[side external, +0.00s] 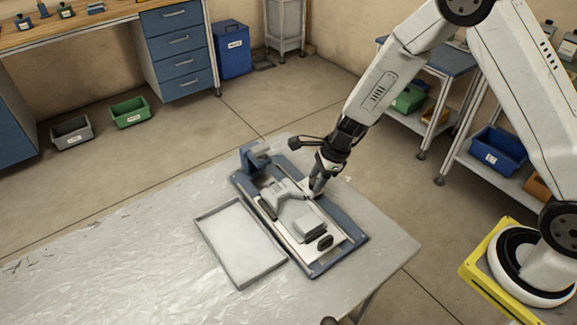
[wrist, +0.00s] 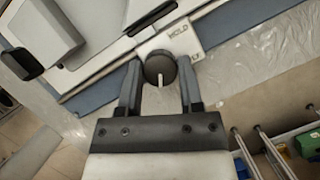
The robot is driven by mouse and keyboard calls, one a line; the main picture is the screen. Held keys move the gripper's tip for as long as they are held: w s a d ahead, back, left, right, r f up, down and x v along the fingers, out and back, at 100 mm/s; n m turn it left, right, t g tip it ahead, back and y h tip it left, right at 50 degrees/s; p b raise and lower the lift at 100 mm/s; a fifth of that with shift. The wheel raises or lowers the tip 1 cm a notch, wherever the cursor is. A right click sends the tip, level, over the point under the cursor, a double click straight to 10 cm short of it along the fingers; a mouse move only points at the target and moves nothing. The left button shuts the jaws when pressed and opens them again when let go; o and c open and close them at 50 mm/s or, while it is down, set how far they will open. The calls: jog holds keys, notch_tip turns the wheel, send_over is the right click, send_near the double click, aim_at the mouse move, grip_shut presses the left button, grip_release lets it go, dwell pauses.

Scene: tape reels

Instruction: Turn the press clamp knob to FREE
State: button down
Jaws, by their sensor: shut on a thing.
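The dark round press clamp knob (wrist: 160,67) sits between the two fingers of my gripper (wrist: 160,72) in the wrist view. My gripper is shut on it. A pale pointer line on the knob points down the picture, toward my gripper's palm. A white label plate (wrist: 180,38) beside the knob carries a word that looks like HOLD; a second label near the right finger is partly hidden. In the side view my gripper (side external: 316,191) is at the right edge of the press (side external: 325,262), and it hides the knob.
The press stands on a plastic-covered table (side external: 130,260). An empty grey tray (side external: 238,283) lies left of it. On the press are a grey block (side external: 309,228) and a dark oval part (side external: 325,242). Shelves with bins (side external: 497,150) stand behind at the right.

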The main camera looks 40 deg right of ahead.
jog(key=shift+n, duration=0.5)
jog(key=n+g, duration=0.1)
jog(key=n, duration=0.2)
jog(key=shift+w+n+g+y, duration=0.1)
jog(key=shift+n+g+y, duration=0.2)
jog(key=shift+n+g, duration=0.1)
jog(key=n+g, duration=0.1)
jog(key=n, duration=0.3)
jog(key=shift+n+g, duration=0.3)
jog(key=shift+g, duration=0.1)
jog(key=n+g+h, duration=0.1)
jog(key=n, duration=0.3)
jog(key=shift+w+a, duration=0.1)
jog(key=shift+w, duration=0.05)
jog(key=n+h, duration=0.1)
jog(key=n, duration=0.1)
jog(key=n+g+h, duration=0.1)
jog(key=n, duration=0.2)
jog(key=shift+n+g, duration=0.3)
jog(key=shift+n, duration=0.1)
jog(key=shift+c, duration=1.2)
grip_release()
